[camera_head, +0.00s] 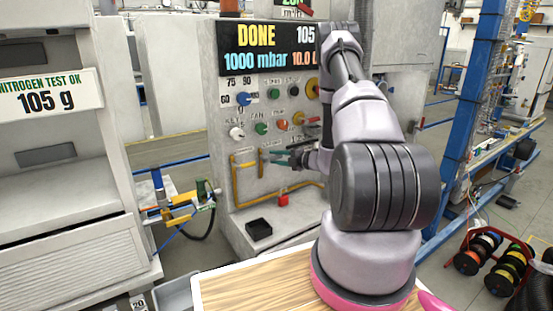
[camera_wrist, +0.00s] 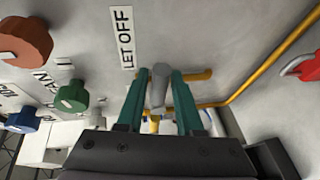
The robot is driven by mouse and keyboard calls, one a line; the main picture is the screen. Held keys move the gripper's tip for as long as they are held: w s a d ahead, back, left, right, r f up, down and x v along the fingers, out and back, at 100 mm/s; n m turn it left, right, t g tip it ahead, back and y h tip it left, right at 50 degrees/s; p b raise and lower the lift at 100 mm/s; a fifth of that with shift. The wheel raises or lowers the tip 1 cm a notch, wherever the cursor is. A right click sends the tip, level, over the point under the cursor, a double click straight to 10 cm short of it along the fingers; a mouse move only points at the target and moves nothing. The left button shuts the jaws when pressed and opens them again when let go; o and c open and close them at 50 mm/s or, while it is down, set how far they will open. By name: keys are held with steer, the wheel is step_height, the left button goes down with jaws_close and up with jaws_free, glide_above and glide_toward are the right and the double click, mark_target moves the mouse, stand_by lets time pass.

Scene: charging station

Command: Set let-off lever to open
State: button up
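The let-off lever is a grey rounded handle (camera_wrist: 160,84) on a yellow pipe, beside the "LET OFF" label (camera_wrist: 126,38) on the grey panel. In the head view the lever (camera_head: 263,161) stands at the left end of my fingers. My gripper (camera_wrist: 160,74) has two teal fingers, one on each side of the handle. They look apart, with thin gaps beside the handle; firm contact cannot be made out. In the head view my gripper (camera_head: 272,157) reaches left along the panel front. The lever's base is partly hidden by the fingers.
Knobs are close by in the wrist view: green (camera_wrist: 71,95), brown-red (camera_wrist: 26,40) and blue (camera_wrist: 22,120). A yellow pipe (camera_wrist: 262,75) and a red part (camera_wrist: 302,68) lie right. The panel display (camera_head: 266,47) reads "DONE". A black tray (camera_head: 258,229) sits below.

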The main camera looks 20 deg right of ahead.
jaws_close()
stand_by(1.2)
